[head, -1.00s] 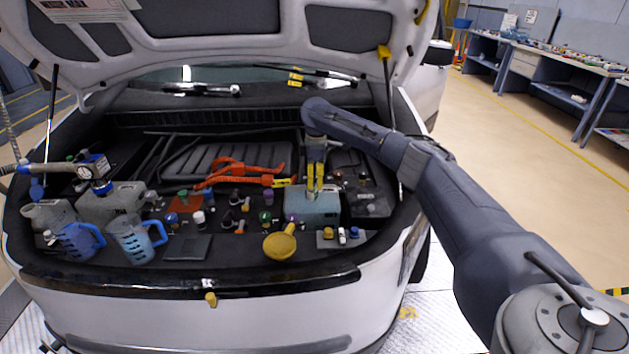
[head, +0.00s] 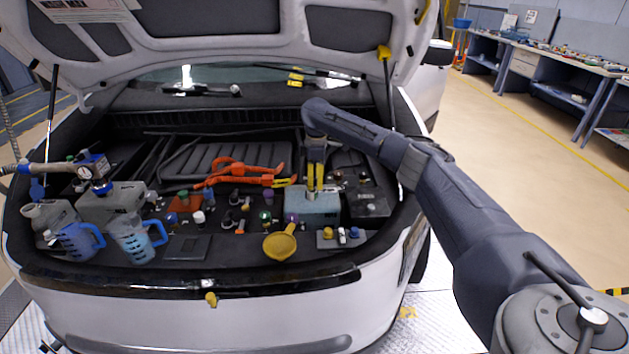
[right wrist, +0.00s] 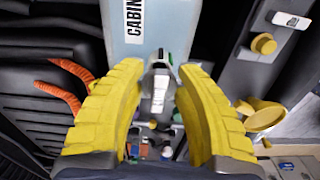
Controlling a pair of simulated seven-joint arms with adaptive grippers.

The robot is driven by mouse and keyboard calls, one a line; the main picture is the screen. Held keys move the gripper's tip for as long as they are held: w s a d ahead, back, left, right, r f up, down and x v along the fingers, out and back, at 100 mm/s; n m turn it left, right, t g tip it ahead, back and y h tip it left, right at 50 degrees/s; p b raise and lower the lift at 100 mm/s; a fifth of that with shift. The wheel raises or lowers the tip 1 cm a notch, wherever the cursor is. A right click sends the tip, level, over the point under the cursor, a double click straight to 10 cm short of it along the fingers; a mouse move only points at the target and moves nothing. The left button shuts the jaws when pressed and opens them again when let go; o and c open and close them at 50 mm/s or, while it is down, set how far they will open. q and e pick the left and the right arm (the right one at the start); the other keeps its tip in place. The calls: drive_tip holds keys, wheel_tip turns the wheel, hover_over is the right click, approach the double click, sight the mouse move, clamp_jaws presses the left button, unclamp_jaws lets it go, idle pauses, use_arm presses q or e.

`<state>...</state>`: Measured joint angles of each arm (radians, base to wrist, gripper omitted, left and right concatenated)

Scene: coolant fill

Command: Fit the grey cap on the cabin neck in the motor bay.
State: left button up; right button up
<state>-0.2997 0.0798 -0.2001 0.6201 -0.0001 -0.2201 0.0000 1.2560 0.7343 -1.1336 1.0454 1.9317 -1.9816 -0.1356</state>
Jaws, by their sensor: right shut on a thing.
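The pale blue cabin tank (head: 313,209) sits in the right part of the motor bay. Its "CABIN" label shows in the right wrist view, where the tank (right wrist: 165,28) lies beyond my fingertips. My right gripper (head: 316,190) points down over the tank's top. In the right wrist view, its yellow fingers (right wrist: 162,80) are shut on a small grey piece, which looks like the grey cap (right wrist: 159,88). The cabin neck is hidden by the fingers, so I cannot tell whether the cap touches it.
A yellow funnel (head: 280,243) lies in front of the tank. A small grey tray (head: 341,241) with caps is to its right. Orange cables (head: 245,172) run behind left. Several small caps and two blue jugs (head: 135,239) stand further left. The raised hood is above.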

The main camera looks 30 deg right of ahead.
sight(316, 177)
drive_tip(key=shift+f, duration=1.35)
drive_tip(key=o, duration=1.1)
drive_tip(key=shift+c, duration=0.2)
wheel_tip(316, 177, up, 12)
drive_tip(key=shift+s+d, duration=0.1)
drive_tip(key=shift+d, duration=0.05)
drive_tip(key=shift+o, duration=0.4)
